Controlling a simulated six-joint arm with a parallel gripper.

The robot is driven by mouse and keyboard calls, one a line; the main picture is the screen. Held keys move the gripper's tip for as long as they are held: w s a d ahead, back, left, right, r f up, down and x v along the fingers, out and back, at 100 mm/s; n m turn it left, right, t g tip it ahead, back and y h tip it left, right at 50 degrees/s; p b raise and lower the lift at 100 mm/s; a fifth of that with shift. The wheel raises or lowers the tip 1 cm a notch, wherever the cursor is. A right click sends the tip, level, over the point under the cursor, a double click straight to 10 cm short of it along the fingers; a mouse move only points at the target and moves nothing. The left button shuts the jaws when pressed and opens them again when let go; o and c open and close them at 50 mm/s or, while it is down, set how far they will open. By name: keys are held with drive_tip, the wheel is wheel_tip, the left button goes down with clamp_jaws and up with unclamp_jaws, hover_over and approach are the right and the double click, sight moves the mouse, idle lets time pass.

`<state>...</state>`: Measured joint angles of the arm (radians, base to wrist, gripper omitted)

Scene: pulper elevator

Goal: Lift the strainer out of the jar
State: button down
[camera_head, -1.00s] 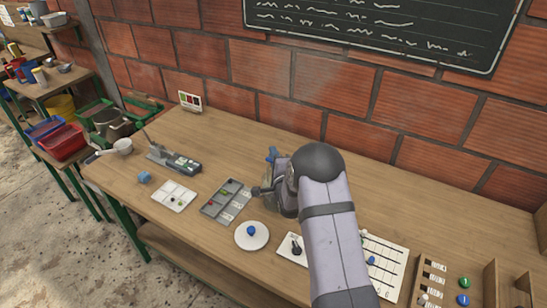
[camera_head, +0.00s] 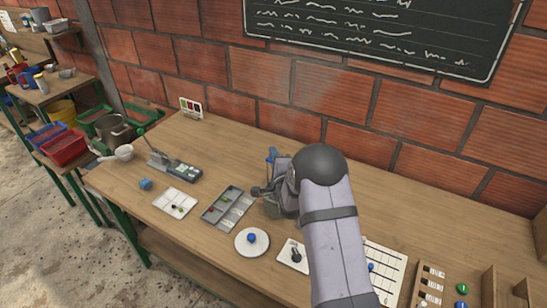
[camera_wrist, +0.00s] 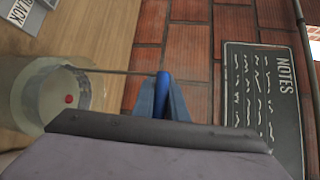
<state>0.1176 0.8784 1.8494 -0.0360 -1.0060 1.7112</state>
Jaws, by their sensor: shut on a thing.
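My gripper (camera_wrist: 165,98) is shut on the blue handle (camera_wrist: 163,78) of the strainer; the handle also shows at the gripper in the head view (camera_head: 271,153). A thin rod runs from the handle to the strainer's round cup (camera_wrist: 84,88) at the left of the wrist view. A red bead (camera_wrist: 69,99) shows inside the cup. The clear jar (camera_wrist: 25,88) surrounds the cup in that view. I cannot tell how deep the cup sits in it. In the head view my arm hides most of the jar.
A grey compartment tray (camera_head: 228,207) and a white dish with a blue ball (camera_head: 252,238) stand close by, left and in front. The brick wall (camera_head: 290,90) rises behind the table.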

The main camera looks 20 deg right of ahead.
wheel_tip(320, 180, up, 9)
drive_tip(key=p, duration=0.4)
idle(1.2)
idle(0.3)
